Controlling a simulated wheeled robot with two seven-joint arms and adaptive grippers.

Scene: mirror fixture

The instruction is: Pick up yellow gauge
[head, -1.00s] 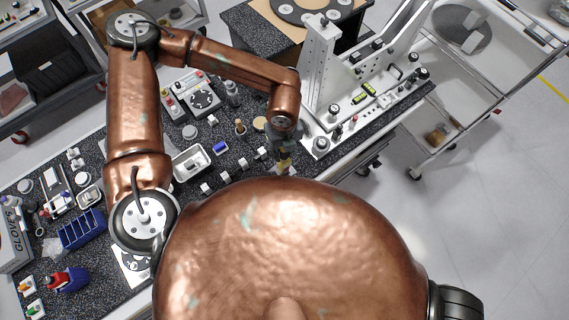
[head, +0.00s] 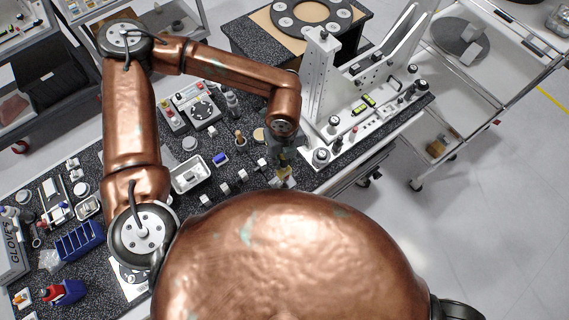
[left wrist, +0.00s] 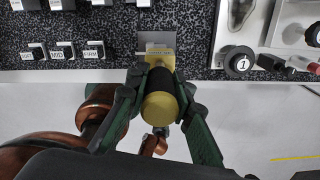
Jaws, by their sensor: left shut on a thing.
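The yellow gauge (left wrist: 160,106) is a short cylinder with a yellow end and a black middle band, seen nearly end-on in the left wrist view. My left gripper (left wrist: 158,76) has its dark green fingers on both sides of it and is shut on it. A yellowish plate and a small grey block (left wrist: 157,42) show just behind the gauge at the bench edge; I cannot tell whether the gauge touches them. In the head view the left gripper (head: 279,152) is at the front edge of the bench, with the gauge small and partly hidden below it. My right gripper is not in view.
Small labelled blocks (head: 225,188) stand in a row left of the gripper on the speckled bench. A white metal fixture (head: 335,122) with knobs stands close on the right. A white tray (head: 190,174) and a blue bin (head: 80,240) are further left. Floor is clear beyond the bench edge.

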